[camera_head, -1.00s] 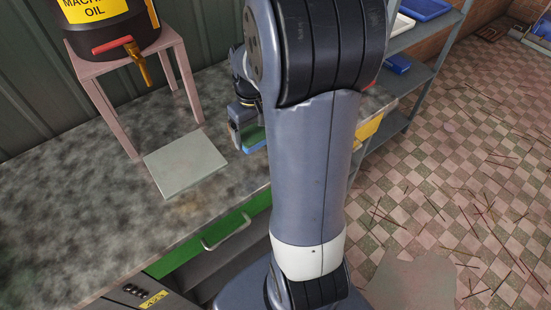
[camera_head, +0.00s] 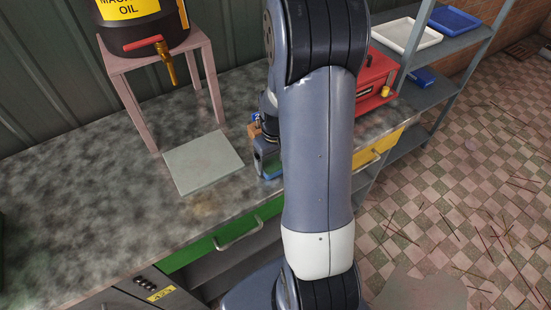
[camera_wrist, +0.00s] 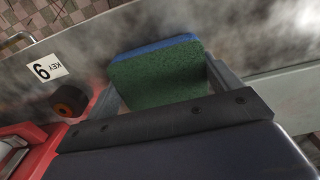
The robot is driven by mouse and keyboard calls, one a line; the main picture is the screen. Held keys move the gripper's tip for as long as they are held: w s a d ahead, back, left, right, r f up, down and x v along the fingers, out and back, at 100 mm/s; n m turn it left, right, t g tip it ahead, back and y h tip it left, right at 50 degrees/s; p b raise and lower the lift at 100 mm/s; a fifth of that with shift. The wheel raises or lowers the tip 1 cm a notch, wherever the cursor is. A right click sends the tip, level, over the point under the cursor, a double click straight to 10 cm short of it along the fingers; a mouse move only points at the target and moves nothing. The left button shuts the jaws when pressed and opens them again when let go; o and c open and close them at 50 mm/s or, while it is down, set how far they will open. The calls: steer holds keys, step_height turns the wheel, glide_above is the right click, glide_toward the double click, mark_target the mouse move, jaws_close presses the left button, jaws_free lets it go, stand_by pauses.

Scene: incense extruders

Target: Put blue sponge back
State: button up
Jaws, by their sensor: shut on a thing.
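The sponge (camera_wrist: 160,75) is green with a blue layer along its far edge. In the wrist view it sits between the two fingers of my gripper (camera_wrist: 163,82), which is shut on it. In the head view a small part of the sponge (camera_head: 270,171) shows below my gripper (camera_head: 267,160), just right of the pale grey slab on the bench. My arm hides much of this area. I cannot tell whether the sponge touches the bench.
The mottled bench (camera_head: 95,190) holds a pale slab (camera_head: 203,162) and a pink stand (camera_head: 211,80) under an oil drum (camera_head: 143,28). A red machine (camera_head: 376,80) stands right, near shelves with trays (camera_head: 407,36).

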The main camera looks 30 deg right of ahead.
mark_target(275, 160)
steer(key=shift+f, duration=0.15)
steer(key=o, duration=0.7)
step_height(275, 160, up, 12)
steer(key=shift+r+b, duration=0.2)
steer(key=shift+b, duration=0.15)
